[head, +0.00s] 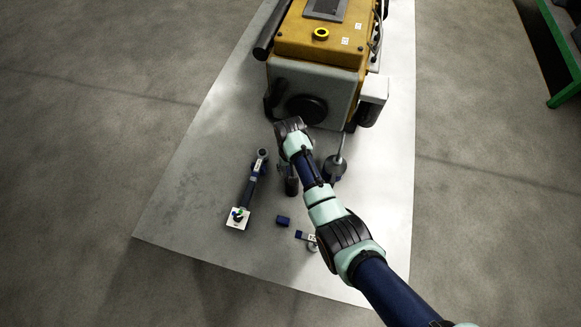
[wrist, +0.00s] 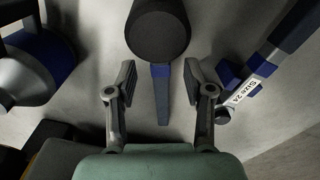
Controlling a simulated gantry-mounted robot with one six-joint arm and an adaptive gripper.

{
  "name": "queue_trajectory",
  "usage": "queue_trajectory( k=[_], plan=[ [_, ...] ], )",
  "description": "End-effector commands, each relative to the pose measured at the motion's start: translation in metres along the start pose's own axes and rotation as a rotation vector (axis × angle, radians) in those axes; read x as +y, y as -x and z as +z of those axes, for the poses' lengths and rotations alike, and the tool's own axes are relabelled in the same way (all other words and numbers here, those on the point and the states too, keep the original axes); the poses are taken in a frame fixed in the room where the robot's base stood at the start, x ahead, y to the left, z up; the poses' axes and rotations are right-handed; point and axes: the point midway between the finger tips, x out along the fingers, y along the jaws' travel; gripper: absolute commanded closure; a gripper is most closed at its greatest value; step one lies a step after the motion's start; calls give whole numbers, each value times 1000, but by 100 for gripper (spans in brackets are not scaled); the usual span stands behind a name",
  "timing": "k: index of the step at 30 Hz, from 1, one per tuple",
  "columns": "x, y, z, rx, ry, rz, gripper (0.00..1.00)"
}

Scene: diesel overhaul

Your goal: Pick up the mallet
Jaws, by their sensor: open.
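The mallet has a round black head (wrist: 158,32) and a narrow blue-grey handle (wrist: 161,95) in the wrist view. The head lies at the top of that view and the handle runs down from it. My gripper (wrist: 161,82) is open, with one finger on each side of the handle. I see no clear contact, and the height gap cannot be told. In the head view a dark cylinder that looks like the mallet's head (head: 291,187) shows below my arm. The rest of the mallet and the fingertips are mostly hidden there by my arm.
A long wrench with a white label (head: 250,185) lies to the left on the pale mat (head: 190,215). A metal can with a blue part (head: 335,168) stands to the right. A small blue block (head: 283,221) lies nearer. The yellow engine (head: 318,45) stands behind.

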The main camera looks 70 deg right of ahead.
Motion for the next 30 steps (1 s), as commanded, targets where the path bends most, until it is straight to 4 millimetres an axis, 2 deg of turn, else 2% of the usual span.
queue_trajectory(
  k=[1, 5, 13, 22, 30],
  plan=[
    [0, -18, 0, -1, 0, 0, 48],
    [0, -40, 0, -3, 0, 1, 48],
    [0, -40, 0, 0, 0, 0, 50],
    [0, -40, 0, -1, 0, 0, 100],
    [-1, -39, 0, 1, 0, 0, 100]
  ],
)
